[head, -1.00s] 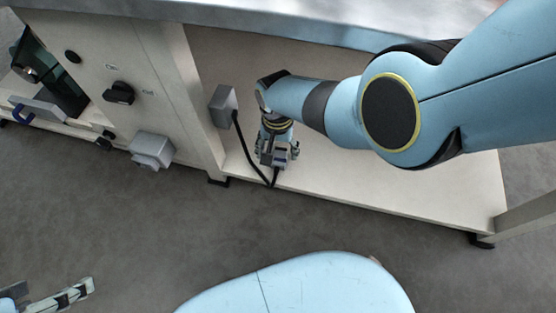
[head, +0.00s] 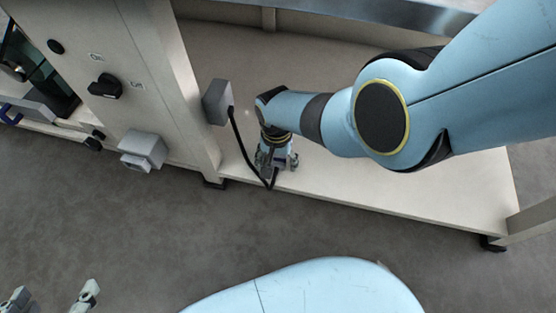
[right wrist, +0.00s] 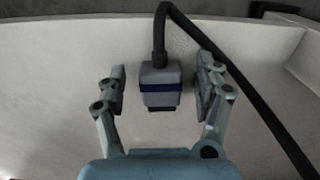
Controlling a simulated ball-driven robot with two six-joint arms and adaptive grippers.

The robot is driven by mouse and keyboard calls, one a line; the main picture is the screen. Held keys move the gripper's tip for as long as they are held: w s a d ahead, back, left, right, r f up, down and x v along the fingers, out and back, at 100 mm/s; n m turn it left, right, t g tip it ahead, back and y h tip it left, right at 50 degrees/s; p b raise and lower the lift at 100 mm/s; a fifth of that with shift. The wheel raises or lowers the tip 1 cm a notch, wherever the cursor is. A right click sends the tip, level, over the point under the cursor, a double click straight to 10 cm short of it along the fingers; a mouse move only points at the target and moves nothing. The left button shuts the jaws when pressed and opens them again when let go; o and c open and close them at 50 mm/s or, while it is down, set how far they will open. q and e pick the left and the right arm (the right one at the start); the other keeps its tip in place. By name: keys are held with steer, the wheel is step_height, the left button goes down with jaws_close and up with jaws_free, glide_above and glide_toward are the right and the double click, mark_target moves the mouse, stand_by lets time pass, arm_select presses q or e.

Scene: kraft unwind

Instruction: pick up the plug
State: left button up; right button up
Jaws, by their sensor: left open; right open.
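The plug (right wrist: 160,86) is a grey block with a dark blue band and a black cable (right wrist: 162,38) running from its end. In the right wrist view it lies on the pale shelf between the two fingers of my right gripper (right wrist: 162,92), with a gap on each side. My right gripper is open. In the head view my right gripper (head: 276,163) points down over the shelf near its front edge, and the plug is mostly hidden there. My left gripper (head: 54,296) is open and empty over the floor at the lower left.
The cable (head: 241,145) runs from a grey box (head: 218,102) on the cabinet side down to the shelf (head: 400,195). A grey socket box (head: 143,149) and a black knob (head: 105,87) are on the cabinet front. The grey floor (head: 130,220) in front is clear.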

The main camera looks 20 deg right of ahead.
steer(key=shift+f, duration=0.1)
steer(key=c, duration=1.3)
